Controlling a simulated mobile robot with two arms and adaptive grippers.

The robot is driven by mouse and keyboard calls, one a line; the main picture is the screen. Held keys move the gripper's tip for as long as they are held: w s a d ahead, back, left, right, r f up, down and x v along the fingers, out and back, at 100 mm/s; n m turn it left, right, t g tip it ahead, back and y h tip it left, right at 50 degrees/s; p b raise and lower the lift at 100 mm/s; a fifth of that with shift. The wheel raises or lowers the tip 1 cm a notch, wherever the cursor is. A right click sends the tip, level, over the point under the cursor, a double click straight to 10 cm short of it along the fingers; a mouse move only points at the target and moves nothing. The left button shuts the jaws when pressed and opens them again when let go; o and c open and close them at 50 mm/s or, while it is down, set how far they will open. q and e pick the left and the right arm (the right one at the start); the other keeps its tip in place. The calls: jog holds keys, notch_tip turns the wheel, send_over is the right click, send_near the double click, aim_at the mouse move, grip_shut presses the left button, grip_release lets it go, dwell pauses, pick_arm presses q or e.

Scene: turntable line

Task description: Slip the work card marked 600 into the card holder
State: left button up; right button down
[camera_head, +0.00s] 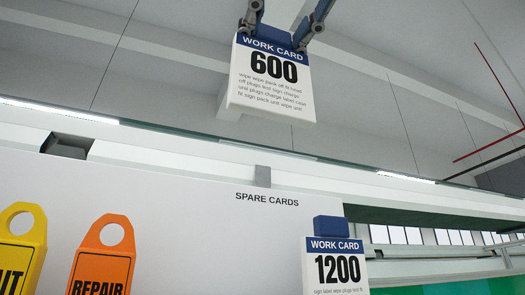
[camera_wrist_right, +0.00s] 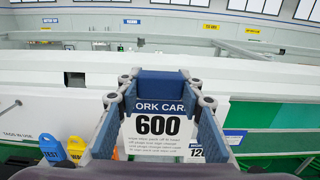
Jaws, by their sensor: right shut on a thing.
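The white work card marked 600 (camera_head: 268,90) has a blue header strip and hangs from my right gripper (camera_head: 281,32), high in the head view and slightly tilted. My right gripper is shut on the card's top edge. In the right wrist view the card (camera_wrist_right: 157,128) sits between the two fingers of the gripper (camera_wrist_right: 160,88). I cannot make out the card holder in either view. My left gripper is not in view.
A white board (camera_head: 180,215) labelled SPARE CARDS stands below the held card. A work card marked 1200 (camera_head: 338,270) is on it at right, under a blue block (camera_head: 328,229). A yellow tag (camera_head: 22,252) and an orange REPAIR tag (camera_head: 103,262) are at left.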

jog(key=shift+v, duration=2.8)
